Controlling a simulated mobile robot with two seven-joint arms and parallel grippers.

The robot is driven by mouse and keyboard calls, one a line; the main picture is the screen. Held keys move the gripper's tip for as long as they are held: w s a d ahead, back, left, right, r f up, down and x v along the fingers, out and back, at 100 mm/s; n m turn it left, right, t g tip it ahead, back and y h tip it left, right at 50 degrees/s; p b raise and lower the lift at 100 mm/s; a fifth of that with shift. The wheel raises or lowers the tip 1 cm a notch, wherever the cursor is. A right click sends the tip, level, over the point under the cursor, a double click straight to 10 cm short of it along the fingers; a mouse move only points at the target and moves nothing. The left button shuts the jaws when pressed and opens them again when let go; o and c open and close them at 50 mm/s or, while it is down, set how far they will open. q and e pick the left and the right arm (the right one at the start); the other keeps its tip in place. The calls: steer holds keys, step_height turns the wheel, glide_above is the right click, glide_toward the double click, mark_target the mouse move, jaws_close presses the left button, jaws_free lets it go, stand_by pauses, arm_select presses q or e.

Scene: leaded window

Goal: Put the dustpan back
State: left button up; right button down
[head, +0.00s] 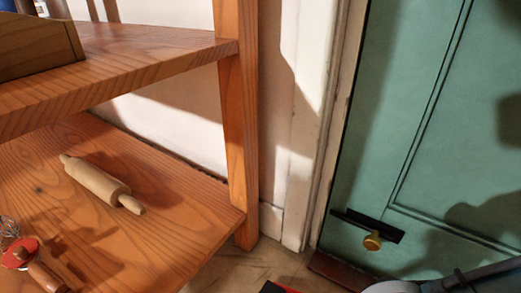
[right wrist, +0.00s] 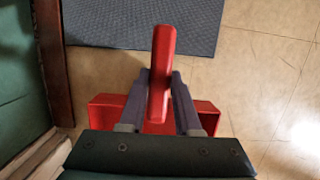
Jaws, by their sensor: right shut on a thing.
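The red dustpan (right wrist: 106,102) is in the right wrist view, with its upright handle rising between my fingers and its wider pan partly hidden behind my gripper. My right gripper (right wrist: 160,78) is shut on the dustpan's handle and holds it over the tiled floor. In the head view a small red and black edge shows at the bottom, probably part of the dustpan; the rest is cut off. My left gripper is in neither view.
A wooden shelf unit (head: 120,62) stands at left, with a rolling pin (head: 97,183) and a whisk (head: 10,232) on its lower board. A dark grey mat (right wrist: 140,22) lies on the tiled floor (right wrist: 255,75).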

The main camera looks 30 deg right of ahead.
step_height(320, 180, down, 6)
steer(key=b, duration=0.4)
steer(key=shift+w+f+b, duration=0.1)
steer(key=shift+f+b, duration=0.1)
steer(key=shift+b, duration=0.2)
steer(key=c, duration=0.6)
jaws_free()
